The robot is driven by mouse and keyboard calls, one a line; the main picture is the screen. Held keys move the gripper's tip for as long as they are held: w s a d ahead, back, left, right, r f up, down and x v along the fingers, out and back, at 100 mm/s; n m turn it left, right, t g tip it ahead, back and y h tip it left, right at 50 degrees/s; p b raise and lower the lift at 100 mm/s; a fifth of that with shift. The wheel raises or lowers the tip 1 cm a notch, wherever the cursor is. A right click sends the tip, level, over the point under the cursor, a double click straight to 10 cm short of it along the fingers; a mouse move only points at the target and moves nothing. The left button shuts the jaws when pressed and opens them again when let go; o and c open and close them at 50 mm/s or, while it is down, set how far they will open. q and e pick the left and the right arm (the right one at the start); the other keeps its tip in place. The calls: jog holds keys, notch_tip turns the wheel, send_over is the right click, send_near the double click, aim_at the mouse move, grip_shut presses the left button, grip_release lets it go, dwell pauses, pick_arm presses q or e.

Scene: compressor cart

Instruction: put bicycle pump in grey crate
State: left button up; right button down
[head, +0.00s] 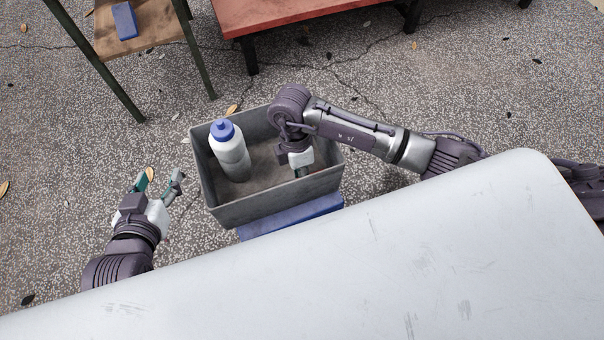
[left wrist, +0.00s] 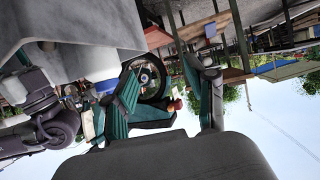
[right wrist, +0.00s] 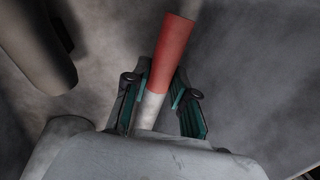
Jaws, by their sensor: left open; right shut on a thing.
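The pump is hidden behind my arm and the crate wall in the head view. I cannot tell if it touches the crate floor. My left gripper (head: 160,180) is open and empty, left of the crate; its fingers also show in the left wrist view (left wrist: 168,98).
A white bottle with a blue cap (head: 231,152) stands upright in the crate's left part. The white surface (head: 400,260) fills the foreground. A red bench (head: 300,14) and wooden stand (head: 155,28) are behind.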

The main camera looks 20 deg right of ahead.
pick_arm(q)
jog(key=shift+r, duration=0.1)
pick_arm(e)
jog(key=shift+f, duration=0.15)
jog(key=c, duration=1.2)
grip_release()
jog(key=shift+r, duration=0.35)
pick_arm(q)
jog(key=s+a+f+g+y+p, duration=0.1)
jog(key=s+a+f+g+p, duration=0.1)
jog(key=s, duration=0.4)
jog(key=s+a+f+g+y+p, duration=0.1)
jog(key=s+a+f+g+p, duration=0.1)
jog(key=s+f+g, duration=0.3)
jog(key=shift+s+a+g, duration=0.35)
jog(key=shift+s+g, duration=0.65)
jog(key=shift+s, duration=0.15)
pick_arm(e)
jog(key=v, duration=1.2)
jog(key=shift+r, duration=0.25)
